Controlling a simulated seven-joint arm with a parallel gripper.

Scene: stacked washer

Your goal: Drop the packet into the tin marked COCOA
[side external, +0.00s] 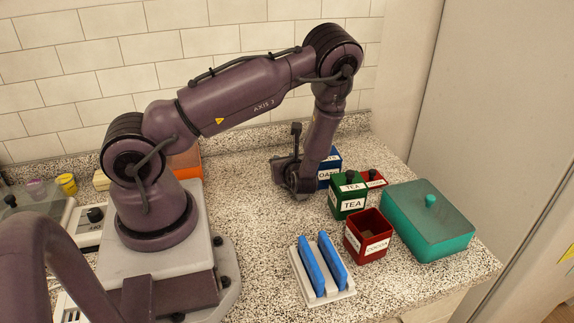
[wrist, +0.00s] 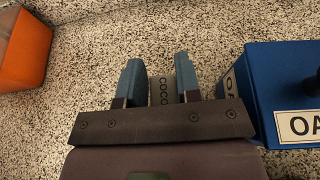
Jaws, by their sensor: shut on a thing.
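My gripper (side external: 296,182) is low over the speckled counter, left of the blue tin. The red tin marked COCOA (side external: 367,237) stands open at the front, to the right of and nearer the camera than my gripper.
A green TEA tin (side external: 348,196) with a knobbed lid and a blue tin (side external: 328,166) stand between. A red lid-like piece (side external: 374,179) is behind TEA. A teal lidded box (side external: 428,222) is right of COCOA; a white rack with blue slabs (side external: 323,268) is front-left. An orange bin (wrist: 22,48) is left.

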